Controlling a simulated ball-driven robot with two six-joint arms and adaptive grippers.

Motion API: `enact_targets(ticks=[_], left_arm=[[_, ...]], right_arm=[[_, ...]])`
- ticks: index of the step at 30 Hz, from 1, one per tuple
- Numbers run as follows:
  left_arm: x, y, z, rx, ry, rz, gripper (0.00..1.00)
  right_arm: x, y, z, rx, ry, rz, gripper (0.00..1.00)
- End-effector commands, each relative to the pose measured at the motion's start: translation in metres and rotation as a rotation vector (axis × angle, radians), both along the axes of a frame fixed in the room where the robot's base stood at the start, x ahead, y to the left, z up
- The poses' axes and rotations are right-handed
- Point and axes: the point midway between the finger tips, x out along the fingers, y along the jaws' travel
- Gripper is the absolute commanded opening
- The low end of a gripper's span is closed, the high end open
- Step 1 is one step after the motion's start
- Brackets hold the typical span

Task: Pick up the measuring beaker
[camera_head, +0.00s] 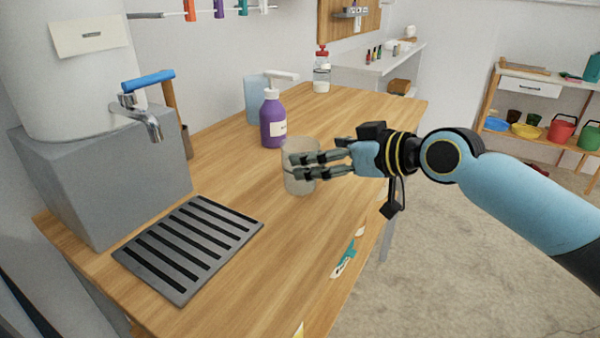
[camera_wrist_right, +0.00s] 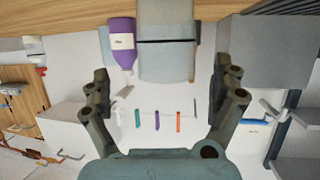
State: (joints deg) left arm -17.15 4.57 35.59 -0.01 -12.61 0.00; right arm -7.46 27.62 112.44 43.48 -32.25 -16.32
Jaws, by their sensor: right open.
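The measuring beaker (camera_head: 298,186) is a clear, faintly grey cup standing upright on the wooden table in the head view, short of the purple bottle. My right gripper (camera_head: 293,167) reaches in from the right, and its open fingers overlap the beaker's upper half. The head view does not settle whether they are around it or beside it. In the right wrist view the open fingers (camera_wrist_right: 160,80) stand wide apart. A pale grey-blue shape shows between them; I cannot tell if it is the beaker or a container behind it. My left gripper is not in view.
A purple pump bottle (camera_head: 272,122) and a blue container (camera_head: 256,98) stand behind the beaker. A slotted grey tray (camera_head: 190,249) lies to its left on the table (camera_head: 300,245). A tap (camera_head: 144,119) juts out above the grey block (camera_head: 105,190).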

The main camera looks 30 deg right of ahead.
Motion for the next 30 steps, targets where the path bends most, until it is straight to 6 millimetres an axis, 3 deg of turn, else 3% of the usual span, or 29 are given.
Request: enact_targets(ticks=[10,19,30], left_arm=[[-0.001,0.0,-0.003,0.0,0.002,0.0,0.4],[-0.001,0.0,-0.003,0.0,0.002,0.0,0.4],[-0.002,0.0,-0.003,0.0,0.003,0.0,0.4]], right_arm=[[0.038,0.021,-0.017,0.002,0.001,-0.001,0.95],[0.044,0.023,-0.02,-0.002,0.002,0.0,0.95],[0.043,0.023,-0.02,-0.002,0.002,0.0,0.48]])
